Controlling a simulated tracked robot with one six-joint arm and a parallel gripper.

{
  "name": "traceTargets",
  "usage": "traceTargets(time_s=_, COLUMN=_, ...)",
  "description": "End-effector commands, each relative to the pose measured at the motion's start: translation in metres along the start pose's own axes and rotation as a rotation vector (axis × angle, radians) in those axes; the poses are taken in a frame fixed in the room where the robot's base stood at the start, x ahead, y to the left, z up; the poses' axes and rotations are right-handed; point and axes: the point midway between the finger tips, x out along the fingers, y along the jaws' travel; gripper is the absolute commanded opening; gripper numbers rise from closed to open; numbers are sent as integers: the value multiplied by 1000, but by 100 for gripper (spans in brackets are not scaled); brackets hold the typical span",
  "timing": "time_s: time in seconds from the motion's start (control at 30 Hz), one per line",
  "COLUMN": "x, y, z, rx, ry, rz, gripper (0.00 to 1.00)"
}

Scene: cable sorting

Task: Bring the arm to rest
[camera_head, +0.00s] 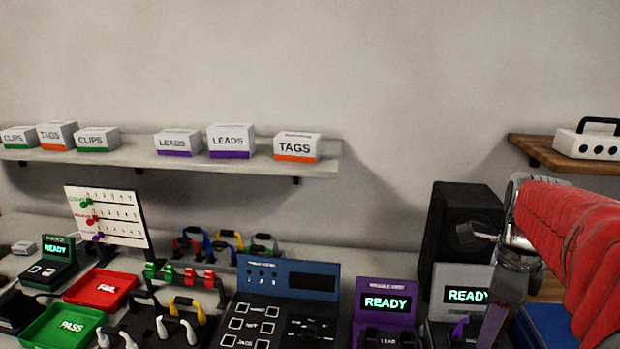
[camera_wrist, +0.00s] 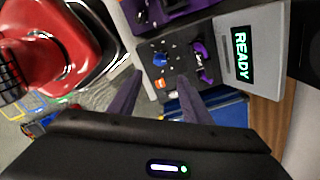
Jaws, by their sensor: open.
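My arm, in a red sleeve, reaches in from the right edge of the head view, with its grey wrist pointing down in front of the grey READY tester (camera_head: 468,285). My gripper (camera_wrist: 160,76) is open in the wrist view, with its two dark fingers apart and nothing visible between them. The tester also shows in the wrist view (camera_wrist: 222,70), just beyond the fingertips. A purple cable piece (camera_wrist: 204,62) lies on its dark panel beside a blue knob (camera_wrist: 160,60). My fingertips are hidden in the head view.
A purple READY tester (camera_head: 384,302) stands left of the grey one. A black speaker (camera_head: 460,225) stands behind my wrist. A blue panel (camera_head: 290,280), red FAIL tray (camera_head: 101,290) and green PASS tray (camera_head: 65,325) lie left. A shelf (camera_head: 340,160) holds labelled boxes.

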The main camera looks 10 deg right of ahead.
Motion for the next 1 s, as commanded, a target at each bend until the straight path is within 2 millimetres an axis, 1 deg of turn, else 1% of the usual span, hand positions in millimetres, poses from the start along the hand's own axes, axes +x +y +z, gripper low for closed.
traceTargets(time_s=0.17, x=0, y=-3, z=0, rx=-118, ry=-1, rz=-13, gripper=44)
traceTargets(time_s=0.3, x=6, y=-6, z=1, rx=-295, ry=-1, rz=-28, gripper=44)
traceTargets(time_s=0.47, x=16, y=-2, z=1, rx=-520, ry=4, rz=-44, gripper=44)
traceTargets(time_s=0.67, x=22, y=10, z=10, rx=-827, ry=19, rz=-85, gripper=44)
traceTargets(time_s=0.87, x=23, y=32, z=29, rx=-1166, ry=48, rz=-143, gripper=44)
traceTargets(time_s=1.0, x=23, y=51, z=46, rx=-1420, ry=81, rz=-195, gripper=44)
